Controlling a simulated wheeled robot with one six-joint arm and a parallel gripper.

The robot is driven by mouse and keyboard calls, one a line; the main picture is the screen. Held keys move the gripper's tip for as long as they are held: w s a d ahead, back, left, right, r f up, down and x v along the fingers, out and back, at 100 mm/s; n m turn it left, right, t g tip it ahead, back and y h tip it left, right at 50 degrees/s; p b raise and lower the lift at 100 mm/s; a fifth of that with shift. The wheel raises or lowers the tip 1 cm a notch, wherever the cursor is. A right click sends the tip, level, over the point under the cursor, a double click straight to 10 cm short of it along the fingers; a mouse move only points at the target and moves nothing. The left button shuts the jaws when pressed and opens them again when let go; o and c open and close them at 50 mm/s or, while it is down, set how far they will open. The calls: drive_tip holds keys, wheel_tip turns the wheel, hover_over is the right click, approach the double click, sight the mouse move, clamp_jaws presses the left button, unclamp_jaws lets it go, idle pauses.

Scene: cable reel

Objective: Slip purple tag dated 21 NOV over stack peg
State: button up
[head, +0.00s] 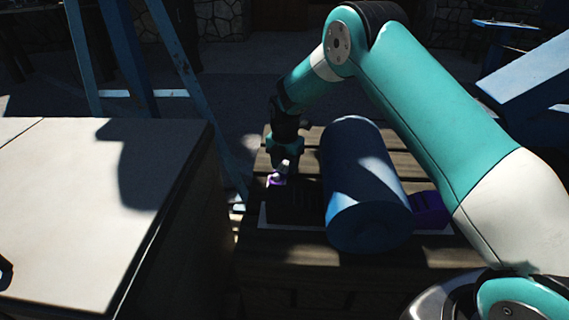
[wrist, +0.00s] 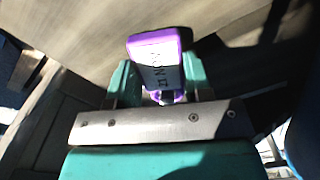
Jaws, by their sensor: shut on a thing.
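A purple tag (wrist: 158,62) with a white label reading 21 NOV is between the teal fingers of my gripper (wrist: 158,82) in the wrist view. The gripper is shut on it, and the tag's printed face is turned to the wrist camera. In the head view my gripper (head: 280,172) points down over the slatted wooden top, left of the blue cylinder, with a bit of the purple tag (head: 274,181) showing at its tips. I cannot make out the stack peg in either view.
A pale-topped cabinet (head: 70,220) is at left. Blue ladder-like legs (head: 180,60) rise behind it.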

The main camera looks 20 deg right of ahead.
drive_tip(key=o, duration=1)
wheel_tip(320, 180, up, 18)
drive_tip(key=f+p, duration=0.1)
drive_tip(key=p, duration=0.2)
drive_tip(key=s+a+r+m+y, duration=0.1)
drive_tip(key=s+a+r+m, duration=0.1)
drive_tip(key=s+r+m, duration=0.45)
drive_tip(key=s+a+r+m+y, duration=0.1)
drive_tip(key=s+a+r+m, duration=0.15)
drive_tip(key=s, duration=0.65)
drive_tip(key=s+a+r+m+y, duration=0.2)
drive_tip(key=s+m, duration=0.8)
drive_tip(key=s, duration=1.2)
wheel_tip(320, 180, up, 21)
drive_tip(key=p, duration=2)
drive_tip(key=shift+p, duration=0.4)
